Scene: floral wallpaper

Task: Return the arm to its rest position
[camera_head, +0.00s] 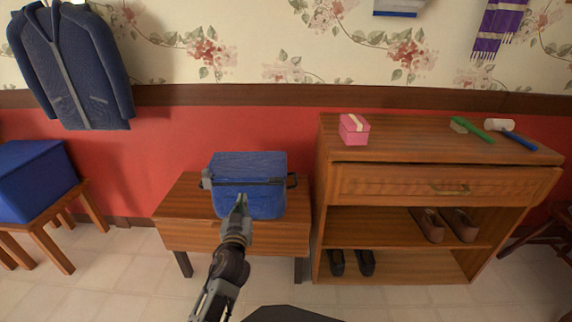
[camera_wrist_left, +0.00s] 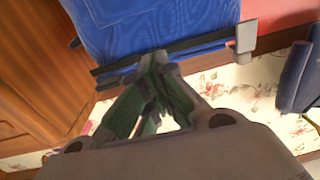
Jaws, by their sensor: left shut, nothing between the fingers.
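My left gripper (camera_head: 241,203) is shut and empty, in front of the blue cooler bag (camera_head: 248,168). The bag stands on a low wooden bench (camera_head: 180,212); its lid looks closed. In the left wrist view the shut fingers (camera_wrist_left: 157,62) point at the blue bag (camera_wrist_left: 150,25), close to its dark zip line and a grey clasp (camera_wrist_left: 245,38). I cannot tell whether the fingertips touch the bag. My left arm reaches in from the bottom of the head view. My right gripper is not in view.
A wooden shelf unit (camera_head: 443,184) stands right of the bench. On it are a pink box (camera_head: 354,130), a green-handled brush (camera_head: 474,131) and a blue-handled roller (camera_head: 517,139). Shoes lie on its shelves. A blue box (camera_head: 35,180) sits on a stool at left. A jacket (camera_head: 72,65) hangs above.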

